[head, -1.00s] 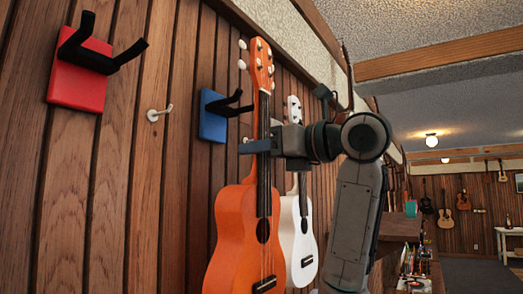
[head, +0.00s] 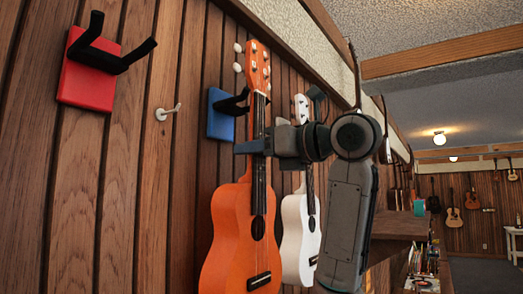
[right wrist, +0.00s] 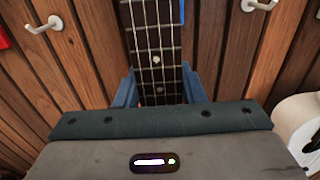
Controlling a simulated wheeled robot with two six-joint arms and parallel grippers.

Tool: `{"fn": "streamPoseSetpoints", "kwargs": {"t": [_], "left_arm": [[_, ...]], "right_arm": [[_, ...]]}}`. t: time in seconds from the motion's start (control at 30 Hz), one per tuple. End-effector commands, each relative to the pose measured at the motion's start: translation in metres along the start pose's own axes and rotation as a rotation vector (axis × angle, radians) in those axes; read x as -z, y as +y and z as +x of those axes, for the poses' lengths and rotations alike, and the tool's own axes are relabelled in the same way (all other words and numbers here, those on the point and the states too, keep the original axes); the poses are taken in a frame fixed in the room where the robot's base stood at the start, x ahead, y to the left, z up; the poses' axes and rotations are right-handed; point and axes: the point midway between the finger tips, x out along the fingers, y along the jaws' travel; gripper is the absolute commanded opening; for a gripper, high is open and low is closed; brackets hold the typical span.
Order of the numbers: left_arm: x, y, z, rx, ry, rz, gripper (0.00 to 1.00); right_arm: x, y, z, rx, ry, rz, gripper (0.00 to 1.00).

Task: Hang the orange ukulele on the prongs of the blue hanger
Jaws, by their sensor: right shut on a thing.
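The orange ukulele (head: 235,235) is upright, headstock up, its front facing away from the wall. My right gripper (head: 250,147) is shut on its neck, just above the body. In the right wrist view the dark fretboard (right wrist: 155,45) stands between the two blue fingers (right wrist: 158,88). The blue hanger (head: 219,116) is on the wall behind the neck, just below headstock height. Its black prongs point out towards the neck and are partly hidden by it. I cannot tell whether they touch the ukulele. My left gripper is not in view.
A red hanger (head: 88,82) with empty black prongs is on the wall at left. A small white hook (head: 168,112) lies between the hangers. A white ukulele (head: 297,238) hangs close behind the orange one. Cluttered shelves (head: 400,226) stand at right.

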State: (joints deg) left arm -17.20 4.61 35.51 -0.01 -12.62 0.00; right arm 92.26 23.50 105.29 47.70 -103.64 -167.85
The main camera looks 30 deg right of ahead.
Motion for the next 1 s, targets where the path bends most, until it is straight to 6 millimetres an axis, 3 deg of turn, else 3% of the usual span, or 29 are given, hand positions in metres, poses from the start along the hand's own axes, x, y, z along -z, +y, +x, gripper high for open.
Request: {"fn": "streamPoseSetpoints", "kwargs": {"t": [0.5,1.0], "left_arm": [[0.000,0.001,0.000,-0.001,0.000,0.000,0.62],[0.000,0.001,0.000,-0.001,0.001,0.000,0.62]], "right_arm": [[-0.001,0.000,0.025,-0.001,-0.001,0.001,0.00],[-0.001,0.000,0.028,0.000,-0.001,0.000,0.00]]}}
